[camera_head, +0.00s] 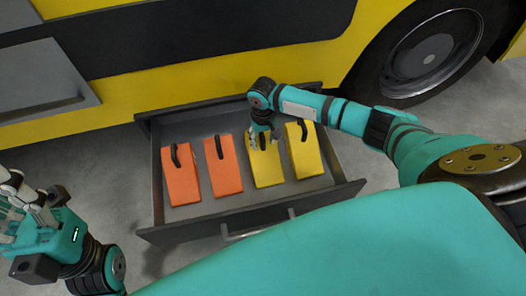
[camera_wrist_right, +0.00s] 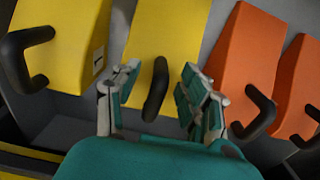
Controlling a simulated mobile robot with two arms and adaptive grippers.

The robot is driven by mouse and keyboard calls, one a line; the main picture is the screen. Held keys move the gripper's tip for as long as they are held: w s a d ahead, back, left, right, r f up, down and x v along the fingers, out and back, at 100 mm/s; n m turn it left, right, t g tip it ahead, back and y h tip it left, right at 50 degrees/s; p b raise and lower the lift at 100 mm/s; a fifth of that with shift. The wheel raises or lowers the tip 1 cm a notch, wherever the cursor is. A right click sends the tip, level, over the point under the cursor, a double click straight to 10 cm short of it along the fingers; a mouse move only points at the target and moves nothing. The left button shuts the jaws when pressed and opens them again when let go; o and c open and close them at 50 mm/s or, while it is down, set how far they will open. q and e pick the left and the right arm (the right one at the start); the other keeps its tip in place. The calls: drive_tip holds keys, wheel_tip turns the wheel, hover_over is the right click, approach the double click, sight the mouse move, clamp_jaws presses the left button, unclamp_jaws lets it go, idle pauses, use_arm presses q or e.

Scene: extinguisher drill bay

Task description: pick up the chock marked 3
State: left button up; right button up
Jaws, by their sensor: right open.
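Four wedge chocks lie in a row in an open grey drawer (camera_head: 188,220). From left to right in the head view they are an orange chock (camera_head: 183,185), a second orange chock (camera_head: 226,178), a yellow chock (camera_head: 267,172) and a second yellow chock (camera_head: 305,160). Each has a black handle. My right gripper (camera_head: 262,138) is open over the first yellow chock; in the right wrist view its fingers (camera_wrist_right: 158,82) stand either side of that chock's black handle (camera_wrist_right: 155,95), without closing on it. I cannot read any number. My left gripper (camera_head: 22,212) is at the left edge, away from the drawer.
A yellow vehicle (camera_head: 210,70) with a large wheel (camera_head: 435,50) stands behind the drawer. The drawer front has a bar handle (camera_head: 258,228). In the right wrist view the other yellow chock (camera_wrist_right: 70,40) carries a small white label (camera_wrist_right: 98,60), too small to read. Grey floor lies around.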

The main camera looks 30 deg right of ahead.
clamp_jaws()
drive_tip(key=shift+r, duration=0.1)
idle(0.3)
